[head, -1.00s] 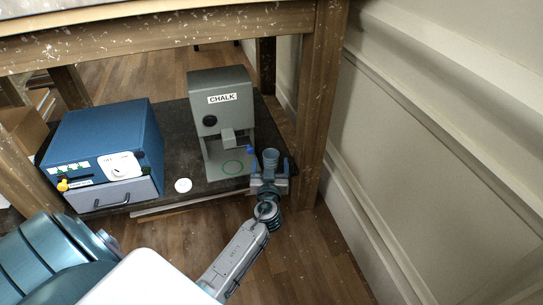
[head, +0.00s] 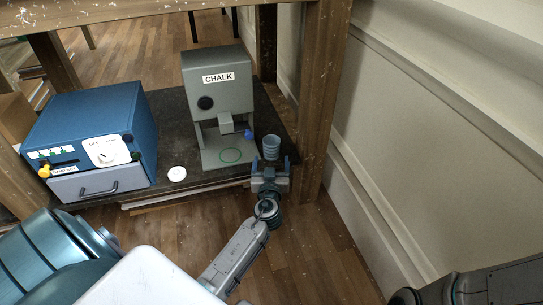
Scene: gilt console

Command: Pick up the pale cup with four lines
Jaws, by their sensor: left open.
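The pale blue-grey cup (head: 271,146) stands upright at the right end of the dark shelf, to the right of the grey CHALK machine. Faint lines ring it, too small to count. My left gripper (head: 271,164) is open at the cup's near side, with a finger to either side of its lower part. The cup's base is hidden behind the gripper, and I cannot tell whether the fingers touch it. My right gripper is not in view.
A blue box with a drawer (head: 95,140) and a white disc (head: 177,173) are farther left. A wooden table leg (head: 315,110) rises close on the right.

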